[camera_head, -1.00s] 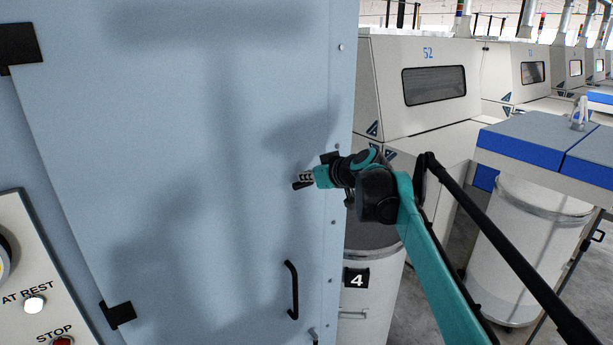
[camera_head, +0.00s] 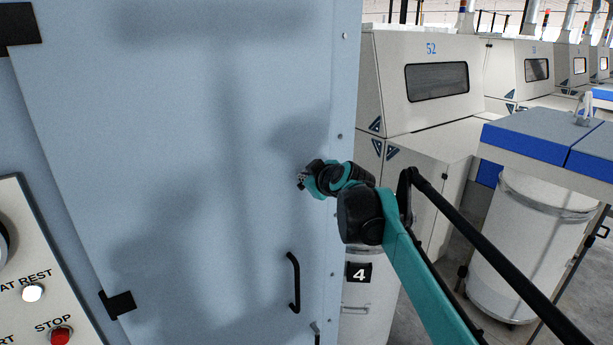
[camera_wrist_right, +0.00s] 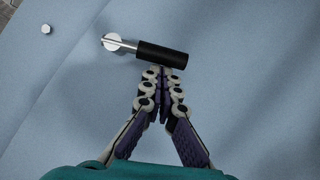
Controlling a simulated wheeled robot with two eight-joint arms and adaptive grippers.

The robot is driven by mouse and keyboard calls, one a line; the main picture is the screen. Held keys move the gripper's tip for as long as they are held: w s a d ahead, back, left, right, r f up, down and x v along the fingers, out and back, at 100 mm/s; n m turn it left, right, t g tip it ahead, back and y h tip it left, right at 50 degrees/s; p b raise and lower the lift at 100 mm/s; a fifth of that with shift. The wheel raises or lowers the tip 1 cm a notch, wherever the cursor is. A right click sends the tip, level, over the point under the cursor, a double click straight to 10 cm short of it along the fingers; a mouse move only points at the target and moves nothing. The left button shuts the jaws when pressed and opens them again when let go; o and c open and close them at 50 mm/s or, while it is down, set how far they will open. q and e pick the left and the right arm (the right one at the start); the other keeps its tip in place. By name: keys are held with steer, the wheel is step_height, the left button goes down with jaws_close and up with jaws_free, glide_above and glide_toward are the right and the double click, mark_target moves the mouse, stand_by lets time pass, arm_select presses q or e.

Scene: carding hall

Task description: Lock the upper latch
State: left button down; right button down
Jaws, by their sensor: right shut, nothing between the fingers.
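The upper latch shows in the right wrist view as a black cylindrical grip (camera_wrist_right: 162,54) on a thin metal arm from a round silver pivot (camera_wrist_right: 112,41). The grip points right and slightly down in that picture. My right gripper (camera_wrist_right: 161,72) is shut and empty, its fingertips right at the grip's lower side; I cannot tell whether they touch. In the head view my right gripper (camera_head: 302,180) is at the right part of the pale blue door (camera_head: 180,130), and the latch cannot be made out there. My left gripper is not in view.
A black door handle (camera_head: 294,282) is below my right gripper, with a small grey lever (camera_head: 316,328) under it. A control panel (camera_head: 12,245) is at the lower left. White cans and machines stand to the right of the door.

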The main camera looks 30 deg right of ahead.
steer(key=d+f+n+t+h+b, duration=0.3)
steer(key=f+n+h+b, duration=0.1)
steer(key=f+n+b, duration=0.2)
steer(key=shift+w+d+f+n+h+b, duration=0.25)
steer(key=shift+n+b, duration=0.4)
steer(key=shift+n, duration=0.55)
steer(key=shift+s, duration=0.1)
